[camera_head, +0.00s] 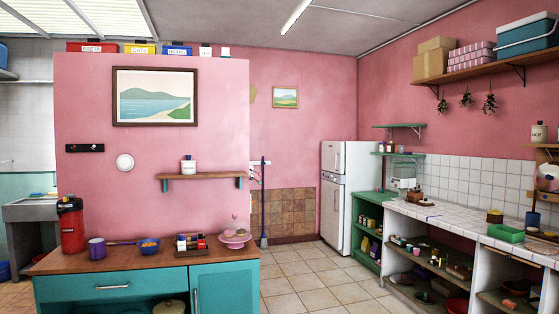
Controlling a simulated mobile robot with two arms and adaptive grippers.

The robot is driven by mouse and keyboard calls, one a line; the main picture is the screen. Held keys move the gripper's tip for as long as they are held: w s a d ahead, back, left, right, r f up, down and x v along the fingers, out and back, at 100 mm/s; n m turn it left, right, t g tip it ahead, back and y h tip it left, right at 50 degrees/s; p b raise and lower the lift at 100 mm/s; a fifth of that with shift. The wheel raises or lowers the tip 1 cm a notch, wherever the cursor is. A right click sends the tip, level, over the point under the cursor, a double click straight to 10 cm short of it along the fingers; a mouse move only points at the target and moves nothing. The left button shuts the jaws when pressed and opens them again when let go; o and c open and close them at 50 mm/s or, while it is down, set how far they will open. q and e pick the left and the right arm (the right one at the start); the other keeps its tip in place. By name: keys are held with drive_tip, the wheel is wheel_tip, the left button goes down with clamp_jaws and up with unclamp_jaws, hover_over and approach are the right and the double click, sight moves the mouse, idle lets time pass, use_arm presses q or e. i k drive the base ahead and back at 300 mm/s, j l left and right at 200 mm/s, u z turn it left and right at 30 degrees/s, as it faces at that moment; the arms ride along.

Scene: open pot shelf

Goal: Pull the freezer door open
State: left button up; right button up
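A white fridge-freezer (361,188) stands at the back, right of the middle of the head view. Its narrow visible front has a shorter upper door, the freezer door (332,157), above a longer lower door (332,215). Both doors look shut, with a thin gap between them. Neither of my grippers shows in the head view.
A teal cabinet with a wooden top (130,259) stands front left before a pink partition (85,130). A white tiled counter (452,218) with filled shelves runs along the right wall. A broom (264,200) leans at the back wall. The tiled floor (305,275) between is clear.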

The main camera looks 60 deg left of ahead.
sight(333, 153)
drive_tip(key=u, duration=1.85)
drive_tip(key=i+z, duration=0.25)
drive_tip(key=i, duration=0.65)
drive_tip(key=i+j+z, duration=0.25)
drive_tip(key=i, duration=0.6)
drive_tip(key=i+l, duration=0.1)
drive_tip(key=i, duration=0.55)
drive_tip(key=i+l, duration=0.15)
drive_tip(key=i, duration=0.5)
drive_tip(key=i+l, duration=0.1)
drive_tip(key=i, duration=0.55)
drive_tip(key=i+l+u, duration=0.1)
drive_tip(key=i, duration=0.55)
drive_tip(key=i+j+u, duration=0.15)
drive_tip(key=i+u, duration=0.3)
drive_tip(key=i, duration=0.6)
drive_tip(key=i+l+u, duration=0.2)
drive_tip(key=i+u, duration=0.2)
drive_tip(key=i, duration=2.6)
drive_tip(key=l+z, duration=0.05)
drive_tip(key=l, duration=0.05)
